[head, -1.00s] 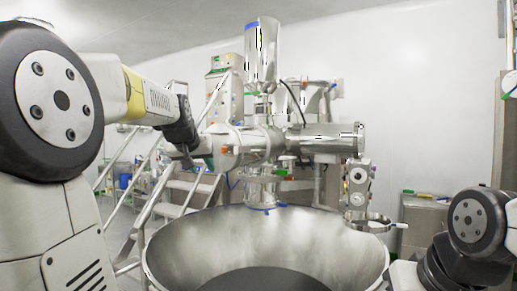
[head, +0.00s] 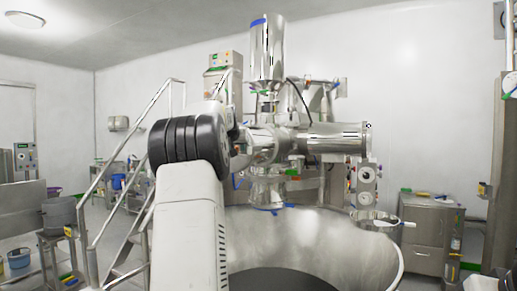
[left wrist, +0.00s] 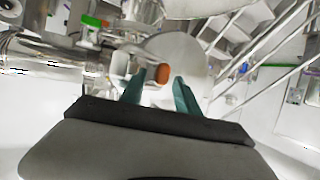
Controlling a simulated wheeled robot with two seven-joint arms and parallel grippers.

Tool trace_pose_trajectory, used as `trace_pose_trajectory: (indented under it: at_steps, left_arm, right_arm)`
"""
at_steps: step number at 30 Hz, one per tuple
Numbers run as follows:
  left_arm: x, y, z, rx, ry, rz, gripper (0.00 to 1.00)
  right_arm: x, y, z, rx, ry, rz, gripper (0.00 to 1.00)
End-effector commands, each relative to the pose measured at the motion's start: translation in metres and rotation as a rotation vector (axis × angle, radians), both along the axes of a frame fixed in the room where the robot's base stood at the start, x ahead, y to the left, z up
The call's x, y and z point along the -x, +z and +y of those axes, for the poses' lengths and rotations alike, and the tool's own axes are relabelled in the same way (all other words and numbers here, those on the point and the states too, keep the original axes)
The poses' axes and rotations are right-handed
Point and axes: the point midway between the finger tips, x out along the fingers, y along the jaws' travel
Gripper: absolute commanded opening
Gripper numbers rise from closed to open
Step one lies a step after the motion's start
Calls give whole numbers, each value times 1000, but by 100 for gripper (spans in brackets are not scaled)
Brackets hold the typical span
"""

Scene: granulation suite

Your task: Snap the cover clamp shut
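An orange knob (left wrist: 162,75), which looks like the end of the cover clamp, shows in the left wrist view in front of a round pale metal cover (left wrist: 185,52). My left gripper (left wrist: 159,77) is open, with its two teal fingers on either side of the knob. I cannot tell whether either finger touches it. In the head view my left arm stands in front of the steel machine (head: 335,138) and hides most of the gripper and the cover end. How far the clamp is closed is not visible. My right gripper is out of view.
A wide steel bowl (head: 335,240) stands below the machine. Metal stairs with handrails (head: 128,200) rise at its left. A steel cabinet (head: 430,232) stands at the right. A stand with a grey pot (head: 60,214) is at the far left.

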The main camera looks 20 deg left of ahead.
Motion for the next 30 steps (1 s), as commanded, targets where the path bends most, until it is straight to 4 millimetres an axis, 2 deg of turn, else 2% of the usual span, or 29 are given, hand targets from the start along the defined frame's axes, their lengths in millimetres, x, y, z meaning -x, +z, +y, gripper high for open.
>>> trace_pose_trajectory:
  at_steps: [4,12,18,30]
  left_arm:
    - [-9,-4,3,1,-1,0,38]
    - [-10,-5,3,1,-1,0,38]
    - [-10,-5,3,1,-1,0,0]
    - [-10,-5,3,2,-1,-1,0]
  right_arm:
    - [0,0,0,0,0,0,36]
    - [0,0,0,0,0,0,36]
    - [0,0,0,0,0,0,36]
    - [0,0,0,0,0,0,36]
